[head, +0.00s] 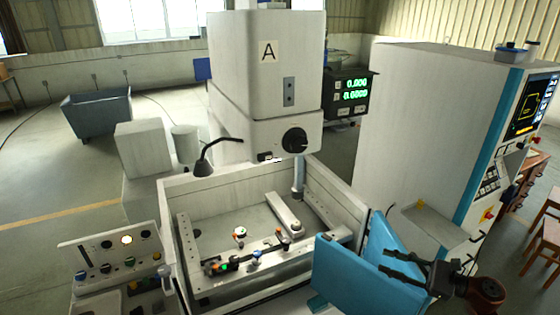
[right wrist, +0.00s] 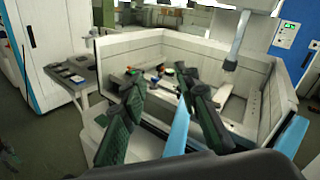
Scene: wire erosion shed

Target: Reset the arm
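My right gripper (head: 386,262) is at the lower right of the head view, beside the blue door (head: 345,272) of the machine's work tank. In the right wrist view its two dark fingers (right wrist: 162,82) stand well apart. A blue panel edge (right wrist: 179,132) shows in the gap between them, nearer the right finger; I cannot tell whether they touch. No loose object is held. My right arm (head: 484,292) comes in from the lower right corner. My left arm and gripper do not show in either view.
The open white tank (head: 258,178) holds clamps and small fixtures (head: 240,233), with the machine head (head: 267,75) above. A control panel (head: 112,246) stands at left. A tall cabinet (head: 425,120) and a wooden chair (head: 545,240) are at right.

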